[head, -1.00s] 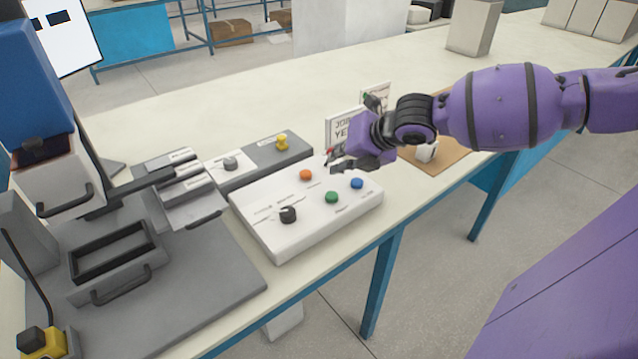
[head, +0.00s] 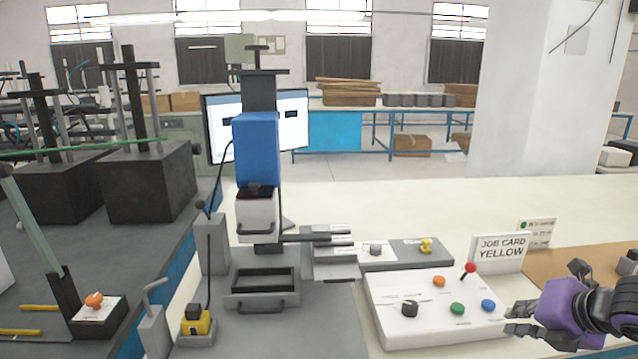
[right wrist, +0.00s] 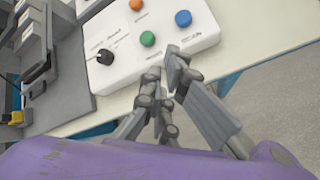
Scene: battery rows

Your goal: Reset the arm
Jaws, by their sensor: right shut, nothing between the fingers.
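My right gripper (head: 512,318) is at the lower right of the head view, beside the right end of the white control box (head: 385,318). It is shut and empty. In the right wrist view the closed fingers (right wrist: 170,72) point toward the box (right wrist: 200,40), near its front edge and its blue button (right wrist: 183,18) and green button (right wrist: 147,38). In the head view the box carries a black knob (head: 409,309), an orange button (head: 439,281), a green button (head: 457,308), a blue button (head: 488,305) and a red-topped lever (head: 470,268). My left gripper is not in view.
A card reading JOB CARD YELLOW (head: 500,254) stands behind the box. A blue and white press (head: 257,150) with a grey tray (head: 262,300) stands left of it. A grey panel with a yellow knob (head: 426,246) lies behind. The pale bench top (head: 420,205) is clear further back.

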